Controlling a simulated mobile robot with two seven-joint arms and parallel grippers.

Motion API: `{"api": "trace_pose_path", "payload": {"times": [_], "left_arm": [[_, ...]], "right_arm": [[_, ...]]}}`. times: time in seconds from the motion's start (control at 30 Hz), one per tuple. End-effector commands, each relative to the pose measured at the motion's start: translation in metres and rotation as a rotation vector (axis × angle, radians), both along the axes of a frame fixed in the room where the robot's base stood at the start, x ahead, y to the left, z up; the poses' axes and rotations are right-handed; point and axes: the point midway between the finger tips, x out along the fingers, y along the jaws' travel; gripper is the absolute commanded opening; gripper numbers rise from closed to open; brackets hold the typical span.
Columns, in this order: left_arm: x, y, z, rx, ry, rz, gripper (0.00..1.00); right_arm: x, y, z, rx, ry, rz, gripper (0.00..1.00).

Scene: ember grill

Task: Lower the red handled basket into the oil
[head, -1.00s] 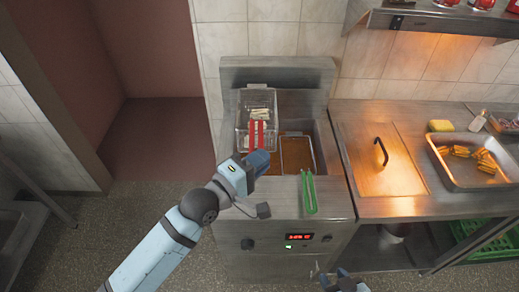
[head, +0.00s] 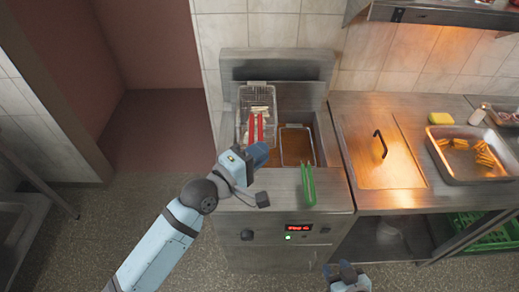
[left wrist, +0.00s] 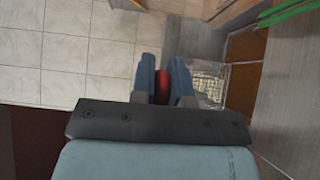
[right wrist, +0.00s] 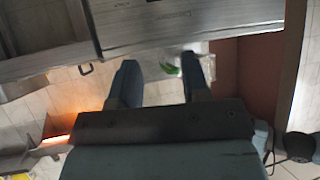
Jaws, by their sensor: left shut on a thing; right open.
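The wire basket with the red handle (head: 256,126) sits over or in the left well of the fryer (head: 232,190), with pale sticks of food inside. My left gripper (head: 258,155) is shut on the red handle, which also shows between its fingers in the left wrist view (left wrist: 162,88). The basket's mesh shows to the right there (left wrist: 207,82). How deep the basket is in the oil I cannot tell. Brown oil shows in the fryer. My right gripper (head: 343,272) is open and empty, low in front of the fryer.
A second basket (head: 296,147) with a green handle (head: 308,187) sits in the right well. A metal lid (head: 380,158) and a tray (head: 458,177) with food are on the counter to the right. A yellow sponge (head: 441,118) lies behind the tray.

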Motion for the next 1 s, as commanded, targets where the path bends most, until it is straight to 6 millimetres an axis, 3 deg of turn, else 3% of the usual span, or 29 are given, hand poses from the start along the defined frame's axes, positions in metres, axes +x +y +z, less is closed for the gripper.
{"api": "trace_pose_path", "payload": {"times": [0.1, 0.8, 1.0], "left_arm": [[0.000, 0.000, -0.022, 0.001, -0.005, 0.001, 0.00], [0.000, 0.000, -0.109, -0.001, -0.005, 0.000, 0.00], [0.000, 0.000, -0.132, -0.001, -0.005, 0.001, 0.00]], "right_arm": [[0.000, 0.004, -0.010, 0.001, -0.017, 0.019, 0.43], [0.002, 0.014, -0.097, 0.010, -0.006, 0.053, 0.43], [0.002, 0.012, -0.109, 0.006, -0.007, 0.050, 0.43]]}}
